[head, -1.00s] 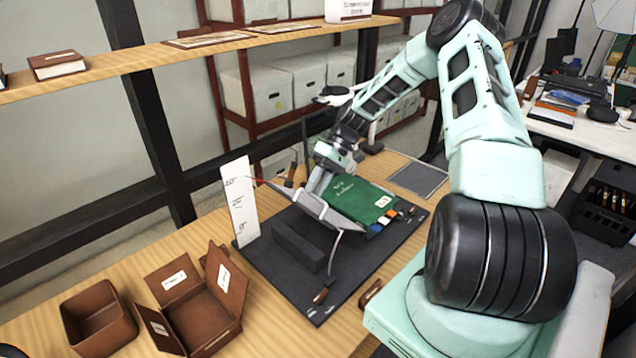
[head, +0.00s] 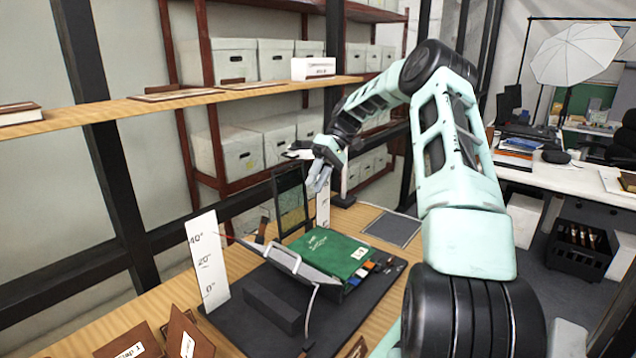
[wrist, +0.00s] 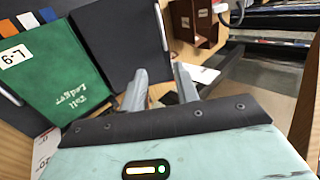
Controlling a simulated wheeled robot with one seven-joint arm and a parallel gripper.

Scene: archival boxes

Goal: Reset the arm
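My gripper (head: 319,180) is raised in the air above the far side of the black mat, clear of the green book, in the head view. In the wrist view its two grey fingers (wrist: 161,75) stand apart with nothing between them. The green ledger (head: 330,252) lies on a grey cradle (head: 297,264) on the black mat (head: 345,325). The ledger also shows at the left of the wrist view (wrist: 50,75), labelled "Toll Ledger" with a white tag. My arm is bent, its elbow high on the right.
A white angle scale (head: 208,262) stands left of the cradle, and a dark upright panel (head: 291,205) behind it. A wooden shelf (head: 130,107) runs above the table at left. Brown boxes (head: 186,338) sit at front left. A grey pad (head: 393,229) lies at back right.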

